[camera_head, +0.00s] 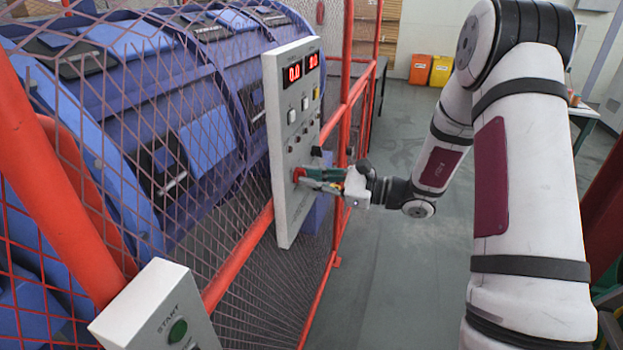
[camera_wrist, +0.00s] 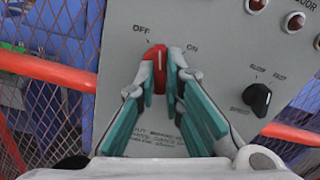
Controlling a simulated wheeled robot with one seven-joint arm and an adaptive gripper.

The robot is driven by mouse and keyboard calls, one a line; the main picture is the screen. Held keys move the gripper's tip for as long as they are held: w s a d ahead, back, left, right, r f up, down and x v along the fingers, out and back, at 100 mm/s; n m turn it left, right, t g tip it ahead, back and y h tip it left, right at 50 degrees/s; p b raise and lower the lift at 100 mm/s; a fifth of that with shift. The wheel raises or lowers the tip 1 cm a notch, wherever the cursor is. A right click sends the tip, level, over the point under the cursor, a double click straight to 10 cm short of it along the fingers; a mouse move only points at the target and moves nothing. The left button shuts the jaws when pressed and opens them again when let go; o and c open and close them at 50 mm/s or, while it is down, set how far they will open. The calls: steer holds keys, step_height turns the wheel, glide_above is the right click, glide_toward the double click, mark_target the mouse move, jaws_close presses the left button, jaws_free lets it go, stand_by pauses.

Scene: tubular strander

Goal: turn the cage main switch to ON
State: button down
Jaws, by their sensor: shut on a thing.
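The cage main switch is a red knob (camera_wrist: 157,56) on a light grey control panel (camera_head: 290,215). In the wrist view the word OFF is at its upper left and ON at its upper right. The knob's exact pointing direction is hard to tell, as the fingers partly cover it. My gripper (camera_wrist: 163,72), with teal finger pads, is shut on the knob, one finger on each side. In the head view my gripper (camera_head: 306,178) reaches the panel from the right, and a bit of the red knob (camera_head: 297,174) shows at its tips.
A black selector knob (camera_wrist: 257,98) sits right of the switch. Red displays (camera_head: 300,68) are at the panel's top. A red rail and mesh fence (camera_head: 235,255) border the blue machine (camera_head: 190,130). A START box (camera_head: 160,310) stands nearer. The floor (camera_head: 400,290) on the right is clear.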

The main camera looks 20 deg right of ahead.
steer(key=m+p, duration=0.1)
steer(key=m, duration=1.1)
steer(key=shift+m, duration=0.3)
steer(key=shift+f, duration=0.1)
stand_by(0.3)
steer(key=c, duration=1.7)
jaws_free()
steer(key=v, duration=1.2)
